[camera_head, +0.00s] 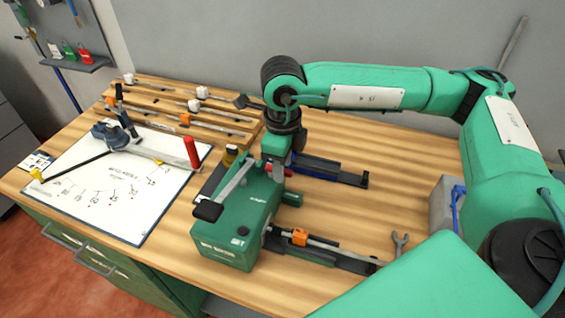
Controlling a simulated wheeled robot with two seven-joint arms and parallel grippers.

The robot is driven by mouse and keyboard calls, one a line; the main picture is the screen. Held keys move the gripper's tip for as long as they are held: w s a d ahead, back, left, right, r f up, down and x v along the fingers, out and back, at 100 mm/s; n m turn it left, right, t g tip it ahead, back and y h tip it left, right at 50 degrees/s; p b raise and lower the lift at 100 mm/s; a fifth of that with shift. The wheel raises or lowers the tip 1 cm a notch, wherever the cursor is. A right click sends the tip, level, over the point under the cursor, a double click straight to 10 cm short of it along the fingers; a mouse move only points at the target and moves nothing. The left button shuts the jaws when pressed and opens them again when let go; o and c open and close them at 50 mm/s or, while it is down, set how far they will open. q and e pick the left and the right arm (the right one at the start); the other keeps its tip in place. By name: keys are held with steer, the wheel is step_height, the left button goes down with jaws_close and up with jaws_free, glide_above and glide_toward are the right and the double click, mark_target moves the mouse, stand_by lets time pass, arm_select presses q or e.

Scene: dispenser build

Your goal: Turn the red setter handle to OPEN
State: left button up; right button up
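A red upright handle (192,151) stands at the end of a grey bar on a dark blue-grey clamp-like device (118,134), over a white sheet at the left. A green box-shaped unit (236,228) with a grey lever and black grip sits at the table's middle. My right gripper (276,166) points down at the back right of this unit, well to the right of the red handle. A small red part shows beside its tip. Its fingers are mostly hidden, so I cannot tell whether they are open. My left gripper is not in view.
The white sheet (75,190) carries a diagram. A wooden rack (165,115) with white and orange parts stands behind. A blue-black rail (325,170), a wrench (400,245) and a grey block with a blue part (447,203) lie to the right.

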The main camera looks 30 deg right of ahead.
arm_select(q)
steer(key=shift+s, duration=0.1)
arm_select(e)
steer(key=shift+r, duration=0.45)
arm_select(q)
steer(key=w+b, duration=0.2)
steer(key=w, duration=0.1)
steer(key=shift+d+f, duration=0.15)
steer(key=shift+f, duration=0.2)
arm_select(e)
step_height(320, 180, up, 13)
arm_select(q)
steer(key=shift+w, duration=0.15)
arm_select(e)
steer(key=shift+f, duration=0.1)
